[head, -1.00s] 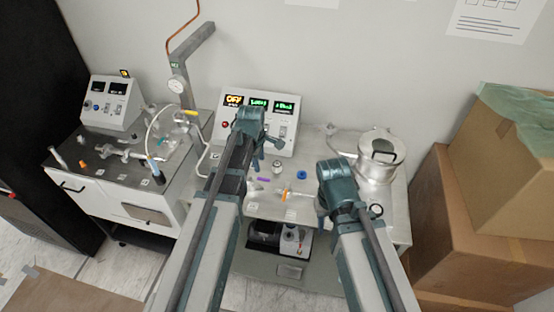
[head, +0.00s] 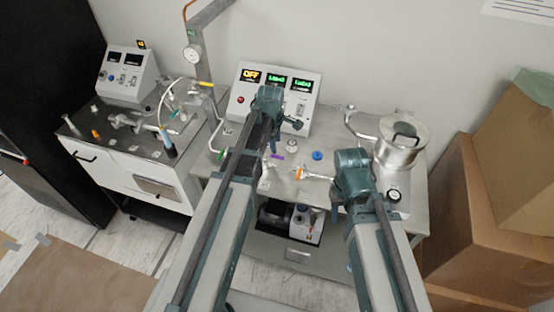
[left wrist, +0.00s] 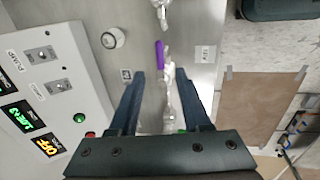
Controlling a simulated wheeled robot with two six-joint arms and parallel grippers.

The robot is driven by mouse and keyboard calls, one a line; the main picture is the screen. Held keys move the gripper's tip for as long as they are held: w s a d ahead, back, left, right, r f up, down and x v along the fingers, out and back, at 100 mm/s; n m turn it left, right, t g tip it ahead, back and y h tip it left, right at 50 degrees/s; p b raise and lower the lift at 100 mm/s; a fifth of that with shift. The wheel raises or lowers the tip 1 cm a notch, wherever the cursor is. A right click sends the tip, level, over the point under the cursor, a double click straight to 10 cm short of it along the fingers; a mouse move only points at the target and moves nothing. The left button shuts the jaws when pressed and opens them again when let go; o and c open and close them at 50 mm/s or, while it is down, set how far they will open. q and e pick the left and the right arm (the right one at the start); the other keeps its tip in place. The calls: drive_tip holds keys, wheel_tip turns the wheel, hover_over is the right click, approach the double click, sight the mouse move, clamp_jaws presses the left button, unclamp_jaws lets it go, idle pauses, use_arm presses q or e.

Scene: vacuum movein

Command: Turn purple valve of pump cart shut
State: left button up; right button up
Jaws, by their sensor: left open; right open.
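The purple valve handle (head: 278,156) shows as a short bar on the metal top of the pump cart (head: 237,204), just beyond my left gripper. In the left wrist view the purple handle (left wrist: 160,54) lies along a silver fitting, ahead of the fingertips and roughly between their lines. My left gripper (left wrist: 167,76) is open and empty, with its fingers apart and short of the handle. In the head view the left gripper (head: 272,145) hangs over the cart top. My right gripper (head: 337,205) is over the cart's front right, apart from the purple handle; its fingers are mostly hidden.
A control box (head: 305,92) with lit displays stands behind. A blue knob (head: 317,155) and an orange handle (head: 299,172) sit near the purple one. A steel vessel (head: 400,145) stands right, beside cardboard boxes (head: 453,205). Another cart (head: 135,172) stands left.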

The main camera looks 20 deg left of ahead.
sight(277, 156)
use_arm(q)
drive_tip(key=f+b, duration=0.2)
drive_tip(key=w+f+b, duration=0.1)
drive_tip(key=f+b, duration=0.1)
drive_tip(key=f, duration=0.1)
drive_tip(key=f+b, duration=0.2)
drive_tip(key=shift+w+f, duration=0.25)
drive_tip(key=shift+f, duration=0.05)
drive_tip(key=shift+c, duration=0.3)
clamp_jaws()
idle(0.8)
